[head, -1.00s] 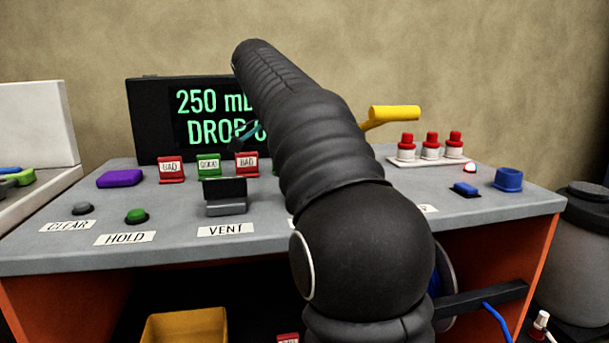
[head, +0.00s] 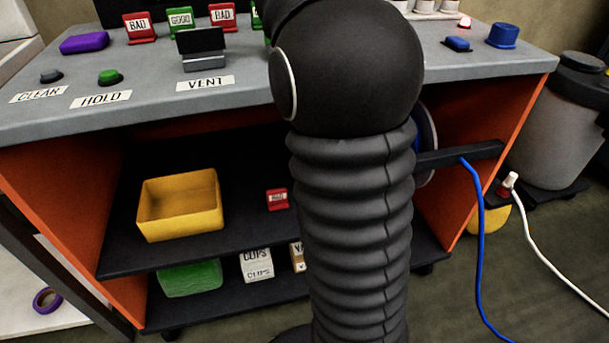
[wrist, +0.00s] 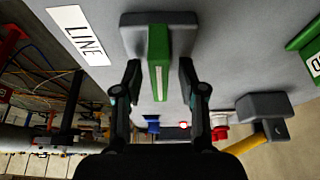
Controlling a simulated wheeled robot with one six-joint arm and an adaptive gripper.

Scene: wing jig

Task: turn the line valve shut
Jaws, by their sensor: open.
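In the wrist view, the line valve shows as a green lever (wrist: 159,62) with a pale stripe, standing on a grey base (wrist: 187,40) beside a white LINE label (wrist: 78,34). My gripper (wrist: 160,72) is open, with one finger on each side of the green lever. Gaps show between the fingers and the lever, and nothing is gripped.
A grey block (wrist: 265,106) with a yellow handle (wrist: 258,141) stands close to the right finger. Hoses hang at the right.

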